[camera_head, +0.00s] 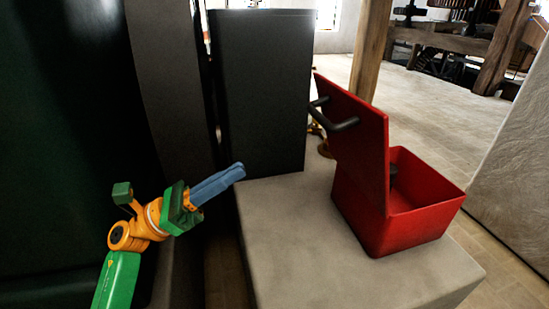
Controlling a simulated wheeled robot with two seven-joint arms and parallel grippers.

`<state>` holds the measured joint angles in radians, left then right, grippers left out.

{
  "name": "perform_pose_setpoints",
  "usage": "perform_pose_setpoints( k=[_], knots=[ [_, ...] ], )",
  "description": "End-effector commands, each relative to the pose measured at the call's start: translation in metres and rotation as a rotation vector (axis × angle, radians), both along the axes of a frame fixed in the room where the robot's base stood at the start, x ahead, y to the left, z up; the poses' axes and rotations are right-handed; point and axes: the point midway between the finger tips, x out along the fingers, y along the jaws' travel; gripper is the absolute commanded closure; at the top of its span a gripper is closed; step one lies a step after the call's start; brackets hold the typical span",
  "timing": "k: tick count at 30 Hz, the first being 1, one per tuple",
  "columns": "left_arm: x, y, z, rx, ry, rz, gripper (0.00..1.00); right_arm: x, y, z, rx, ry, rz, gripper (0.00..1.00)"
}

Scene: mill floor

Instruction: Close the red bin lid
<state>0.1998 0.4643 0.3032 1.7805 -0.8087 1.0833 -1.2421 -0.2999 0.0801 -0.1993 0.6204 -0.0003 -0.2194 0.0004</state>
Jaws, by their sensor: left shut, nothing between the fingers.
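The red bin (407,229) stands on a pale stone block at the right of the head view. Its red lid (358,137) is open and stands nearly upright along the bin's left side. A dark bar handle (338,120) sits on the lid's left face. The visible part of the bin's inside looks empty, apart from a dark piece near the lid. My left gripper (238,170), with blue fingers, is shut and empty. It is left of the bin and lid, apart from both, by the block's left edge. My right gripper is not in view.
The stone block (292,255) has a bare top between my left gripper and the bin. A tall dark box (262,92) stands behind my left gripper. A wooden post (370,50) rises behind the lid. Open floor (440,105) lies beyond, with a pale wall at far right.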

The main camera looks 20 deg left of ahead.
Motion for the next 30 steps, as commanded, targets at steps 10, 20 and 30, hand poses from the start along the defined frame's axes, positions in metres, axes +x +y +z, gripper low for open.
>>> perform_pose_setpoints(
  k=[10,20,30],
  knots=[
    [0.031,-0.055,0.043,-0.013,0.006,-0.004,1.0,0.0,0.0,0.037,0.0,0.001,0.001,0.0],
    [0.054,-0.095,0.065,-0.013,0.01,-0.002,1.0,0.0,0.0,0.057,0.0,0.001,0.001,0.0],
    [0.057,-0.101,0.065,-0.012,0.011,-0.002,1.0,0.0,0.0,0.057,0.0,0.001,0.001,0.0]
  ],
)
